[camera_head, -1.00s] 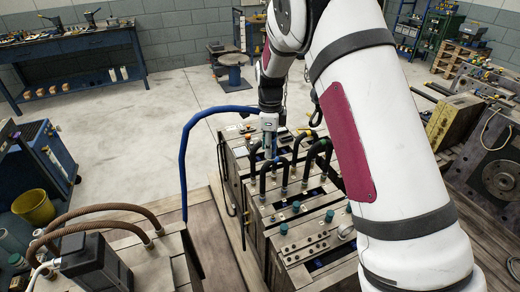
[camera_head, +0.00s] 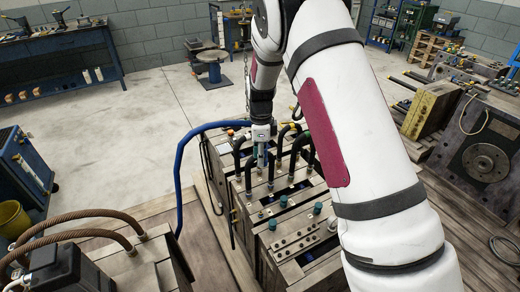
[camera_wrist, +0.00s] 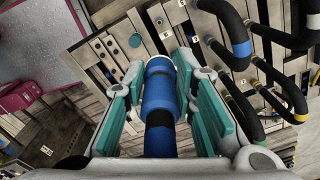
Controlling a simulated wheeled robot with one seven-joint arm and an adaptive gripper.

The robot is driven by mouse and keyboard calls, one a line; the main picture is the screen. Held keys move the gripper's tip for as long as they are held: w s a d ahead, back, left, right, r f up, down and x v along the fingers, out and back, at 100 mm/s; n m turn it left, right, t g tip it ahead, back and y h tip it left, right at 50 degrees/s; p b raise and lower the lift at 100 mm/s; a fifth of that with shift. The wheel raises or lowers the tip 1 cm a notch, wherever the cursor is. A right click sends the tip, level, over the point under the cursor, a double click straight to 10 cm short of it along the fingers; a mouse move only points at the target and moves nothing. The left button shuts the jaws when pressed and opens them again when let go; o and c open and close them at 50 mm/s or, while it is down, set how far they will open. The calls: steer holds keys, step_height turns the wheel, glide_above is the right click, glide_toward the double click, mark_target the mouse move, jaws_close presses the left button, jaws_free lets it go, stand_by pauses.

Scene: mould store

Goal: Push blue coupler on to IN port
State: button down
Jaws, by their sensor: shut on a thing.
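My gripper (camera_wrist: 160,95) has its teal pads closed on both sides of a blue coupler (camera_wrist: 159,92) in the wrist view. In the head view my gripper (camera_head: 262,150) points down over the top of the wooden-sided mould block (camera_head: 325,262), among black hoses. The coupler's far end lies over the block's face near a row of holes; whether it touches a port is hidden. Small label plates (camera_wrist: 164,35) lie ahead, too small to read, so I cannot tell which port is IN.
Black looped hoses (camera_wrist: 233,45) stand close on the right of my gripper. A blue hose (camera_head: 182,165) arcs down the block's left side. Green caps (camera_head: 272,225) stand on the block. A dark unit with brown hoses (camera_head: 90,235) is at front left.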

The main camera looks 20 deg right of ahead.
steer(key=b, duration=0.5)
glide_above(259, 214)
step_height(259, 214, down, 13)
steer(key=shift+d+f+b, duration=0.2)
steer(key=shift+f+b, duration=1.35)
steer(key=shift+f, duration=1.65)
steer(key=shift+d+f+b, duration=0.15)
steer(key=shift+f+b, duration=1.4)
steer(key=shift+f, duration=1.65)
steer(key=shift+w+a, duration=0.15)
steer(key=shift+a, duration=0.2)
steer(key=shift+f+b, duration=1.1)
steer(key=shift+f, duration=0.4)
